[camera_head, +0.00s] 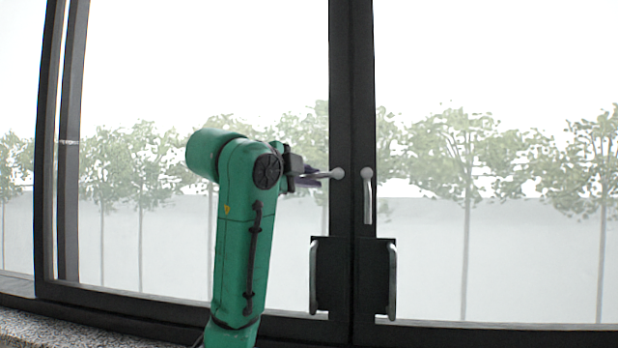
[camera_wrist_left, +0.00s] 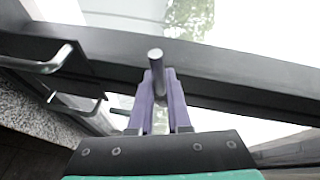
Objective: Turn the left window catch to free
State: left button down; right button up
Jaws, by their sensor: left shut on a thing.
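The left window catch (camera_head: 338,173) is a pale lever on the dark middle frame of the window. It lies about level, its arm pointing left from its round pivot. My left gripper (camera_head: 311,178) is shut on this lever. In the left wrist view its purple fingers (camera_wrist_left: 161,98) stand on either side of the catch's grey rod (camera_wrist_left: 155,57). The fingers hide part of the lever. The right window catch (camera_head: 367,195) hangs straight down from its pivot, just right of the left one. My right gripper is in no view.
Two dark plates with grey pull handles (camera_head: 313,278) (camera_head: 392,280) sit below the catches on the middle frame. A speckled stone sill (camera_head: 60,330) runs along the lower left. Trees and a pale wall show behind the glass.

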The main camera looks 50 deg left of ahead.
pick_arm(q)
jog(key=c, duration=1)
grip_release()
jog(key=shift+o, duration=0.7)
jog(key=shift+w+d, duration=0.1)
jog(key=shift+w, duration=0.1)
jog(key=b+v, duration=0.3)
jog(key=v, duration=1.1)
jog(key=shift+s, duration=0.2)
jog(key=shift+s, duration=0.15)
